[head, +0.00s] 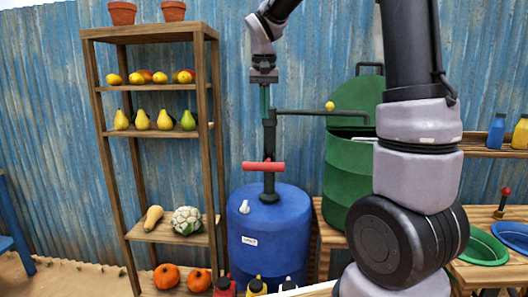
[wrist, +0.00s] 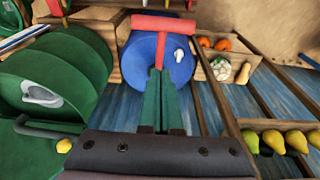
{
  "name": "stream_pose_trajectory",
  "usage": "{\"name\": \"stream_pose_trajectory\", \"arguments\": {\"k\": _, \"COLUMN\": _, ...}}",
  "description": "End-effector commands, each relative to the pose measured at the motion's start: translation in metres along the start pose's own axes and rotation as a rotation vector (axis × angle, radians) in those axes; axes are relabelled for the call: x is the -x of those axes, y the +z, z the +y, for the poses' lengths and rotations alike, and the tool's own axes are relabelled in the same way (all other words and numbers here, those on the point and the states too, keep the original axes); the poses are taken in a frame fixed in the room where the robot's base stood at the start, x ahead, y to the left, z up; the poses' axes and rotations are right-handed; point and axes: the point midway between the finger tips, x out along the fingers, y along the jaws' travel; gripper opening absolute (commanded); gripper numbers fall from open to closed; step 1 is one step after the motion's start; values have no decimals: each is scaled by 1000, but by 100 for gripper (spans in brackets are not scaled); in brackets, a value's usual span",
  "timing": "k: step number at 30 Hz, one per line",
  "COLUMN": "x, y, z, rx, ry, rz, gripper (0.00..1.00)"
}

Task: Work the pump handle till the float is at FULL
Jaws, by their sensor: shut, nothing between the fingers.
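The pump stands on a blue barrel (head: 285,235), with a dark upright column (head: 269,140) and a red crossbar handle (head: 262,166). In the wrist view the red handle (wrist: 163,24) lies beyond my fingertips. My gripper (head: 265,116) points down by the column, above the red handle, with its green fingers together and nothing between them. The fingers also show in the wrist view (wrist: 161,80). I cannot tell whether they touch the pump. A yellow ball (head: 330,106) sits by the dark pipe (head: 315,113); I cannot tell if it is the float. No FULL mark is readable.
A wooden shelf (head: 207,180) with fruit and pots stands close on the left. A green drum (head: 345,165) with a raised lid stands right of the pump. Bottles (head: 253,286) stand in front of the barrel. My arm hides part of the right side.

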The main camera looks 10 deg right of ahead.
Motion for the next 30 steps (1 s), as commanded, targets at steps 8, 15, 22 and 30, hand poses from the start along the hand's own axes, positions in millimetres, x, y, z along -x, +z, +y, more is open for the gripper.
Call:
{"name": "stream_pose_trajectory", "arguments": {"k": 8, "x": -2, "y": 0, "z": 0, "rx": 0, "ry": 0, "rz": 0, "gripper": 0}}
{"name": "stream_pose_trajectory", "arguments": {"k": 15, "x": -32, "y": 1, "z": 0, "rx": 1, "ry": 3, "rz": -3, "gripper": 0}}
{"name": "stream_pose_trajectory", "arguments": {"k": 22, "x": -82, "y": 1, "z": 0, "rx": 1, "ry": 3, "rz": -4, "gripper": 0}}
{"name": "stream_pose_trajectory", "arguments": {"k": 30, "x": -120, "y": 19, "z": 0, "rx": 1, "ry": 1, "rz": -2, "gripper": 0}}
